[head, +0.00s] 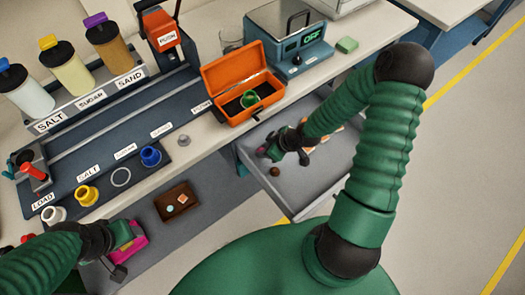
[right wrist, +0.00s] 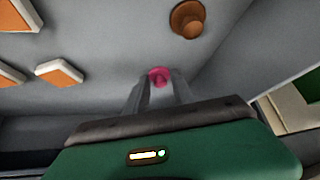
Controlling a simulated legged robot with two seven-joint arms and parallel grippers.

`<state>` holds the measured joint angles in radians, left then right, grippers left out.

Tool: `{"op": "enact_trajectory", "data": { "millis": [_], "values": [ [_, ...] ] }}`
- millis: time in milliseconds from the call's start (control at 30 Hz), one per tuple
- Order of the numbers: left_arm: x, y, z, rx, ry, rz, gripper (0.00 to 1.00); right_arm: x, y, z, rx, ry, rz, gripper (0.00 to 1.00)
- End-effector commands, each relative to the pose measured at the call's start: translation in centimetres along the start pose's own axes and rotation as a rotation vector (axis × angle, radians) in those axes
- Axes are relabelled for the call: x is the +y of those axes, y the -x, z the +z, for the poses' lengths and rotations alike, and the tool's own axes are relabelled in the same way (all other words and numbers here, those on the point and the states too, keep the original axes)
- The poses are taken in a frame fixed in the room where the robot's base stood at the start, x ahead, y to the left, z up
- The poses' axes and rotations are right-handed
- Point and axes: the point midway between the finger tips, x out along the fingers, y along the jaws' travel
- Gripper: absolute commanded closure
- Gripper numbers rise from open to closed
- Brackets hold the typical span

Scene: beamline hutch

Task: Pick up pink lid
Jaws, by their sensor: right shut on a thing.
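The pink lid (right wrist: 159,76) is small and round and sits between the fingertips of my right gripper (right wrist: 160,84) in the right wrist view. The right gripper is shut on it, low inside the open grey drawer (head: 292,192). In the head view the lid (head: 262,150) is a small dark pink spot at the fingertips of my right gripper (head: 267,153). Whether it touches the drawer floor I cannot tell. My left gripper (head: 122,236) is at the lower left, against a bright pink object (head: 133,244); its fingers are not clear.
A brown round piece (right wrist: 187,19) and several orange-topped tiles (right wrist: 60,70) lie in the drawer near the right gripper. Drawer walls surround it. An open orange box (head: 237,75) stands on the bench above, with a green ring (head: 249,98) inside.

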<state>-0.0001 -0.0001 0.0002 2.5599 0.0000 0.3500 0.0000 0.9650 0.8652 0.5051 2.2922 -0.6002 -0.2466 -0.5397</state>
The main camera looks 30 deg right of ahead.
Motion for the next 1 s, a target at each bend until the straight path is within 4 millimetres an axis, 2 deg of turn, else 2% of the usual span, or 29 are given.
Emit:
{"op": "enact_trajectory", "data": {
  "millis": [33, 100, 467, 633, 933, 1000],
  "values": [
    [0.0, 0.0, 0.0, 0.0, 0.0, 0.0, 0.43, 0.0, 0.0, 0.2, -0.004, -0.003, -0.001, 0.94],
    [0.0, 0.0, 0.0, 0.0, 0.0, 0.0, 0.43, 0.0, 0.0, 0.2, -0.004, -0.003, 0.0, 1.0],
    [0.0, 0.3, -0.1, 0.0, 0.0, 0.0, 0.43, 0.1, 0.5, 0.0, -0.004, -0.004, 0.0, 1.0],
    [0.0, 1.4, -0.3, 0.0, 0.0, 0.0, 0.43, 0.3, 2.2, -1.0, -0.001, -0.002, 0.001, 1.0],
    [0.0, 3.8, -0.9, 0.0, 0.0, 0.0, 0.43, 0.4, 6.7, -3.8, -0.002, -0.002, 0.003, 1.0],
    [0.0, 4.2, -1.0, 0.0, 0.0, 0.0, 0.43, 1.5, 7.0, -2.7, -0.002, -0.012, 0.001, 1.0]
  ]
}}
